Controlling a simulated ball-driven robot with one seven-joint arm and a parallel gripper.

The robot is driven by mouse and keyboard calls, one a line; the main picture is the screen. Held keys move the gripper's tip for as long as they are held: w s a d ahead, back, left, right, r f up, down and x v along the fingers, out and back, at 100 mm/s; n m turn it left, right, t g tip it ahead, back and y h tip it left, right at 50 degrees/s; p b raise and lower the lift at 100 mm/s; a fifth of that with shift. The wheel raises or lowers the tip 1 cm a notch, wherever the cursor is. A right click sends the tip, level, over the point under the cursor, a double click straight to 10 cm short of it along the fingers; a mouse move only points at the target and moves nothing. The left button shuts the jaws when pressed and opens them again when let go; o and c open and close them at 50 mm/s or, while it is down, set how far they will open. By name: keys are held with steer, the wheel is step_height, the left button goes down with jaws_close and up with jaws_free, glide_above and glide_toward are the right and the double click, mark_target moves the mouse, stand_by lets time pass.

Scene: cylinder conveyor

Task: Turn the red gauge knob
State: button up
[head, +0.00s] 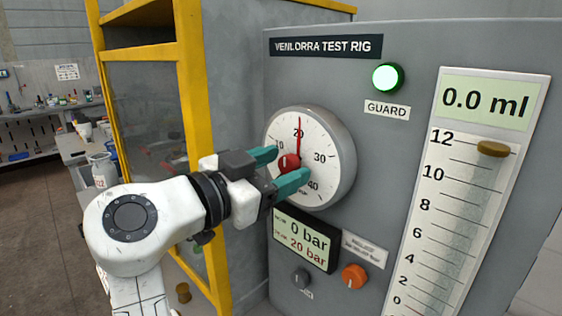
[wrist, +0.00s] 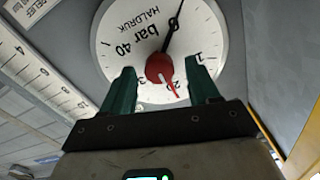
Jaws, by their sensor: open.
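The red gauge knob (head: 289,163) sits at the centre of a round white dial (head: 325,140) on the grey test rig. A red pointer on the dial stands at 20. In the wrist view the knob (wrist: 159,67) shows between the fingertips, and a black needle points to 0. My gripper (head: 292,164) is open, its two teal fingers on either side of the knob. In the wrist view my gripper (wrist: 161,66) has visible space beside the knob; I cannot tell whether either finger touches it.
Below the dial, a display (head: 305,240) reads 0 bar and 20 bar. An orange knob (head: 354,275) and a dark knob (head: 301,276) sit below. A green lamp (head: 387,77) is lit. A scale panel (head: 445,190) reads 0.0 ml. A yellow-framed guard (head: 190,90) stands left.

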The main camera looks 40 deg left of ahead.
steer(key=shift+w, duration=0.3)
steer(key=shift+c, duration=0.2)
steer(key=c, duration=1)
steer(key=shift+n, duration=0.3)
steer(key=n+p, duration=0.2)
steer(key=n, duration=0.3)
steer(key=shift+r+n, duration=0.1)
steer(key=shift+n, duration=0.2)
steer(key=n+p, duration=0.2)
steer(key=n, duration=0.2)
steer(key=shift+a+n+p, duration=0.1)
steer(key=shift+n+p, duration=0.4)
steer(key=shift+n, duration=0.4)
